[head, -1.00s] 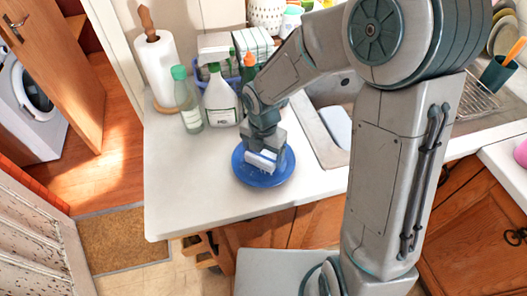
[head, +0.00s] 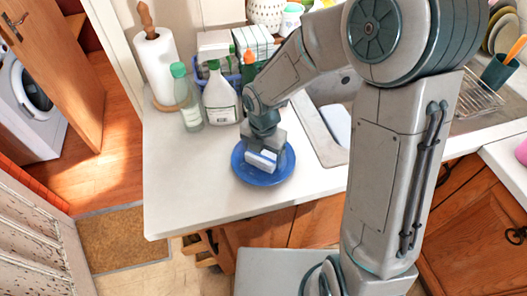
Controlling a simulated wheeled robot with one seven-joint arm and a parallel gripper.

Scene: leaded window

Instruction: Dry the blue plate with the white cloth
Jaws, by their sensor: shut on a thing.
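The blue plate (head: 279,176) lies flat on the white countertop, left of the sink. My gripper (head: 263,154) points down over the plate and is shut on the white cloth (head: 262,161). The cloth looks like a small folded white bundle and sits low over the middle of the plate. It seems to touch the plate, but I cannot tell for sure from this angle. My gripper hides the far middle part of the plate.
A spray bottle (head: 221,100), a green-capped bottle (head: 188,104) and a paper towel roll (head: 157,66) stand behind the plate. The sink (head: 318,128) lies to the right. The countertop (head: 195,185) is clear left and in front.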

